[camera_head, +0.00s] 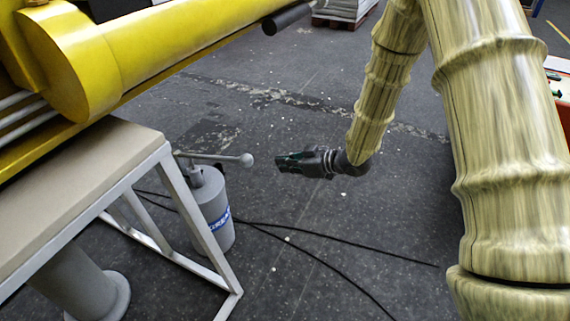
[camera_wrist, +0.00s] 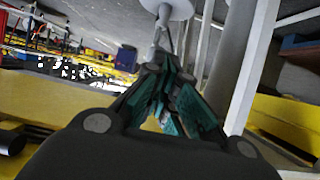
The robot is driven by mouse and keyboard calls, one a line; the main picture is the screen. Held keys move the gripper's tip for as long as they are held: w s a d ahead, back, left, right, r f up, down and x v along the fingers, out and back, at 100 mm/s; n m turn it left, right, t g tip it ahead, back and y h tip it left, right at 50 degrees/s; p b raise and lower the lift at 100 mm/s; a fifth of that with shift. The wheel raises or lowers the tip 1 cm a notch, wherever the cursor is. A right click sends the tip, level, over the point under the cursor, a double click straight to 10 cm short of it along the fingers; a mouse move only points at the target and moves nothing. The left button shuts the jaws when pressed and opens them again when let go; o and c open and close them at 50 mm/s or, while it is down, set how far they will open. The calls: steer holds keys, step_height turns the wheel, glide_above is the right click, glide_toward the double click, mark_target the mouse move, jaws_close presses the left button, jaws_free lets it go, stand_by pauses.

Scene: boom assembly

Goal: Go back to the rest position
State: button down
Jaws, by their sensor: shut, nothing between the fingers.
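My gripper (camera_head: 281,163) hangs in free space in the middle of the head view, pointing left. It is shut and holds nothing. In the wrist view its dark and teal fingers (camera_wrist: 160,75) come together near the middle. A grey grease pump (camera_head: 209,207) with a blue label stands on the floor to the left of it. The pump's lever with a round knob (camera_head: 246,160) points toward my gripper, with a gap between them in the picture.
A yellow boom (camera_head: 150,45) lies across the upper left, above a table (camera_head: 85,165) with a pale metal frame. Black hoses (camera_head: 330,236) run over the dark floor. A red-sided object (camera_head: 558,90) stands at the right edge. The floor around my gripper is otherwise open.

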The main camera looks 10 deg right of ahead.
stand_by(0.4)
steer(key=s+d+f+m+g+h, duration=0.1)
steer(key=s+d+f+m+h, duration=0.2)
steer(key=s+f, duration=0.75)
steer(key=s+d+f+m+g+h, duration=0.1)
steer(key=s+f+m+g+h, duration=0.2)
steer(key=s+f, duration=0.75)
steer(key=s+d+f+m+g+h, duration=0.1)
steer(key=s+d+f+m+h, duration=0.15)
steer(key=s+f, duration=0.6)
steer(key=s+d+m+g+h, duration=0.1)
steer(key=s+m+g+h, duration=0.15)
steer(key=s, duration=1.05)
step_height(320, 180, up, 16)
steer(key=p, duration=1.6)
steer(key=shift+d+r+y, duration=0.2)
steer(key=shift+d+y, duration=0.05)
steer(key=shift+y, duration=0.15)
